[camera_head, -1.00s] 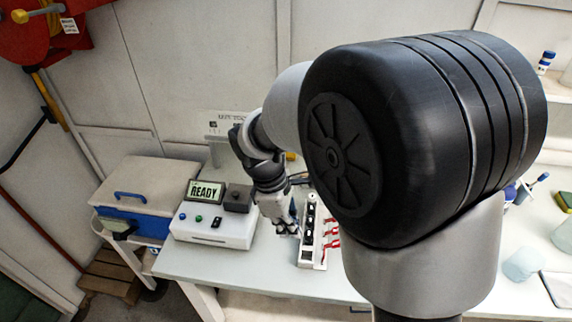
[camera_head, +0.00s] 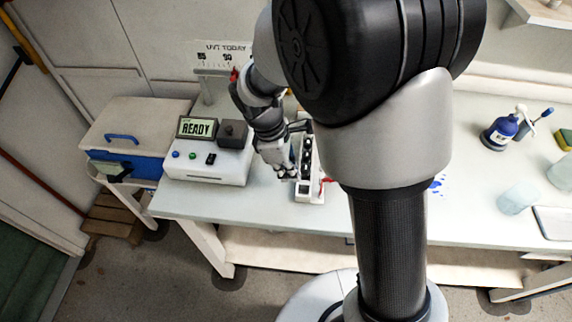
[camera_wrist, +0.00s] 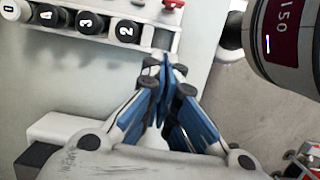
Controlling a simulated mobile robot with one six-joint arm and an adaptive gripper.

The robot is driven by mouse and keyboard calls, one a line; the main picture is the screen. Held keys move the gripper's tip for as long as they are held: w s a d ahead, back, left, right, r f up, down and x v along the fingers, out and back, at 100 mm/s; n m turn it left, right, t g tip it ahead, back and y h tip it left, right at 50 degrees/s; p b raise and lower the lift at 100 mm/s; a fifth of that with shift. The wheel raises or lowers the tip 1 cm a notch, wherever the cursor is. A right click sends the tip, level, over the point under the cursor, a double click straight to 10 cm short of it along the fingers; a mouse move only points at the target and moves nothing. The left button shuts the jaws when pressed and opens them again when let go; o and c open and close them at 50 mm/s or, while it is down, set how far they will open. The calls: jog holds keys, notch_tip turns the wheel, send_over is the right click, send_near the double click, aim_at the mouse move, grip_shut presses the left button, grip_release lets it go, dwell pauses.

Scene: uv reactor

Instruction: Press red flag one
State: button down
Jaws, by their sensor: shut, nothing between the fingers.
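The white rack (camera_head: 309,190) stands on the bench with a row of black round pieces along it. In the wrist view the rack (camera_wrist: 95,40) crosses the top left, and its black pieces carry white numbers, among them 2 (camera_wrist: 127,31) and 3 (camera_wrist: 87,22). A red flag (camera_wrist: 173,4) shows at the top edge there. In the head view, red flags (camera_head: 325,182) show at the rack's right side, partly hidden by my arm. I cannot tell which is flag one. My gripper (camera_wrist: 164,72) is shut and empty by the rack's end; it also shows in the head view (camera_head: 285,173).
A white control box (camera_head: 208,168) with a READY display (camera_head: 196,128) stands left of the rack. A blue bottle (camera_head: 500,132) and a clear beaker (camera_head: 517,198) stand at right. The bench front is clear.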

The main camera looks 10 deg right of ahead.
aim_at(321, 190)
jog(key=b+x, duration=0.1)
jog(key=x, duration=0.3)
jog(key=shift+d+r, duration=0.1)
jog(key=shift+s+d+r+b, duration=0.15)
jog(key=shift+s+d+b, duration=0.05)
jog(key=shift+d, duration=0.4)
jog(key=shift+s+d+r+b, duration=0.15)
jog(key=shift+s+d, duration=0.05)
jog(key=shift+d, duration=0.4)
jog(key=shift+s+d, duration=0.2)
jog(key=shift+d, duration=0.3)
jog(key=shift+r, duration=0.1)
jog(key=shift+d+r+y+p, duration=0.1)
jog(key=shift+d+y+p, duration=0.2)
jog(key=shift+p, duration=0.1)
